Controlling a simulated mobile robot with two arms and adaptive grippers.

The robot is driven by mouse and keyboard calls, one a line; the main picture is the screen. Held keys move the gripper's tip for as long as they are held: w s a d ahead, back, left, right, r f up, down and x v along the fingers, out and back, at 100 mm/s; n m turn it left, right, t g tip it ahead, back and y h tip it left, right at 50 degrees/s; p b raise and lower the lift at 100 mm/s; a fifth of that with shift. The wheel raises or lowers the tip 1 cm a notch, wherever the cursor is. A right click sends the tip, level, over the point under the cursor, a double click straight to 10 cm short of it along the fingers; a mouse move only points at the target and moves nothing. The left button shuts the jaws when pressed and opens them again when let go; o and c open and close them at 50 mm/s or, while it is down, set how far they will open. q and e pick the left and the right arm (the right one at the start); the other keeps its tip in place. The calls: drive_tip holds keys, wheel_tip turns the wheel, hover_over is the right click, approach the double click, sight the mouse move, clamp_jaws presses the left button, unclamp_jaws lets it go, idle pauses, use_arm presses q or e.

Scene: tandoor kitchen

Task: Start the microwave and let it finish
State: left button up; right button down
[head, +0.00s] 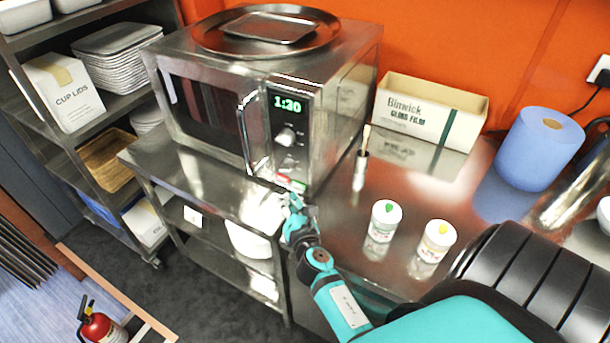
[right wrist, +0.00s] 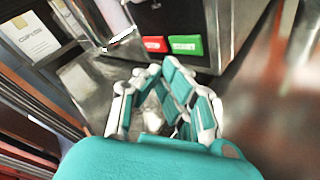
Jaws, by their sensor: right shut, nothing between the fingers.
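The steel microwave (head: 205,108) stands on a metal counter, its door closed. Its green display (head: 288,104) reads 1:20, with a knob (head: 285,136) below it. At the bottom of the panel are a red button (right wrist: 153,43) on the left and a green button (right wrist: 185,44) on the right; both also show small in the head view. My right gripper (head: 294,217) is shut and empty, just below and in front of these buttons. In the right wrist view its fingers (right wrist: 165,95) lie below the buttons, apparently apart from them. My left gripper is not in view.
A round tray (head: 212,38) lies on top of the microwave. To the right on the counter are a brush in a holder (head: 361,165), two jars (head: 384,220), a film box (head: 432,110) and a blue roll (head: 538,150). A shelf (head: 105,110) stands at left.

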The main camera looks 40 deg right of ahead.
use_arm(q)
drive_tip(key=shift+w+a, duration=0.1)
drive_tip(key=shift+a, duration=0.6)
use_arm(e)
drive_tip(key=shift+w+d+r, duration=0.1)
drive_tip(key=shift+w+d, duration=0.05)
drive_tip(key=shift+d, duration=0.2)
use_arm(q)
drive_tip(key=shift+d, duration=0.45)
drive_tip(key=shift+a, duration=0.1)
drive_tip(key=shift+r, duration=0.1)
use_arm(e)
drive_tip(key=shift+w+d, duration=0.2)
drive_tip(key=shift+d, duration=0.2)
